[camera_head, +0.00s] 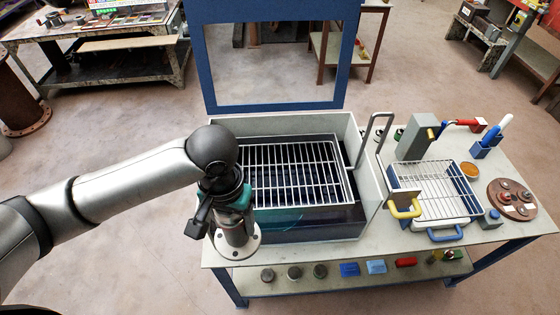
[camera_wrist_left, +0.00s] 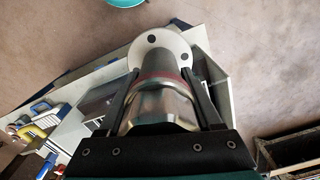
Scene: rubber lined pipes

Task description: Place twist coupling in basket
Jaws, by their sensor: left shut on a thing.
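My left gripper (camera_head: 228,212) is shut on a metal coupling (camera_head: 237,239) with a round, holed flange pointing down. The left wrist view shows the fingers (camera_wrist_left: 160,85) on both sides of the coupling (camera_wrist_left: 158,103); it is a steel cylinder with a reddish band and a pale flange. The gripper holds it at the front left corner of an open tank. A large wire basket (camera_head: 293,172) sits inside the tank, right of the gripper. A smaller wire basket (camera_head: 432,187) with yellow and blue handles stands on the bench further right. My right gripper is not in view.
The tank's pale rim (camera_head: 350,128) surrounds the large basket, with a raised blue-framed lid (camera_head: 277,108) behind. A bent grey bar (camera_head: 375,125) rises at the tank's right. A brown round plate (camera_head: 511,198) with fittings lies at the bench's right. A lower shelf (camera_head: 330,281) carries small parts.

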